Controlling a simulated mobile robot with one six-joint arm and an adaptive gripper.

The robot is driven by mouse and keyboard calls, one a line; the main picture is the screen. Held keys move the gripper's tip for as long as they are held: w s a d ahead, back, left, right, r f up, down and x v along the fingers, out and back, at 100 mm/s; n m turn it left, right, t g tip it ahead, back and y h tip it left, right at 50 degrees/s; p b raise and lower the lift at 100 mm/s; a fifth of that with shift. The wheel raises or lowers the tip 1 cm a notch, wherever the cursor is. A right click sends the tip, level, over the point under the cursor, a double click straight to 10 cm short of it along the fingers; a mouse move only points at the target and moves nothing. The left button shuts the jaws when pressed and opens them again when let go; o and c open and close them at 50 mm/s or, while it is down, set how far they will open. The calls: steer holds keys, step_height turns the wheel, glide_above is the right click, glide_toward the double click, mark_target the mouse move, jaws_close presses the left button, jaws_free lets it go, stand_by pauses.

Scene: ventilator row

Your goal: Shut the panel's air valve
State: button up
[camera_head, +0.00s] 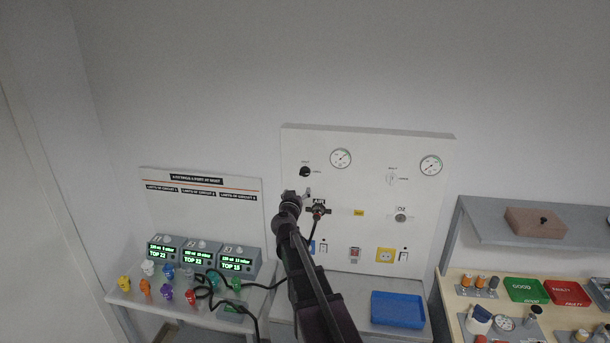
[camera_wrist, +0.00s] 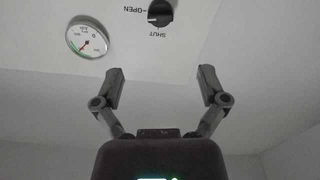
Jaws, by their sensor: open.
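The panel (camera_head: 362,225) is a white upright board on the wall. Its black knob (camera_head: 305,171) is at the upper left, above an outlet with a dark tag, likely the air side. In the wrist view the black knob (camera_wrist: 160,14) is at the top edge, partly cut off, with upside-down labels OPEN and SHUT. Its pale mark lies sideways, seemingly toward OPEN. My gripper (camera_head: 298,194) is just below the knob in the head view. In the wrist view my gripper (camera_wrist: 161,73) is open and empty, its fingers spread apart, not touching the knob.
A gauge (camera_head: 340,158) sits right of the knob. A white knob (camera_head: 391,179) and second gauge (camera_head: 430,165) are farther right. A hose outlet (camera_head: 319,210) protrudes close to my gripper. A blue tray (camera_head: 398,309) lies below; ventilator boxes (camera_head: 200,257) stand left.

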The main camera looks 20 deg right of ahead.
mark_target(305, 174)
steer(key=x, duration=1.3)
steer(key=shift+w+d, duration=0.15)
steer(key=c, duration=1.1)
steer(key=shift+c, duration=0.3)
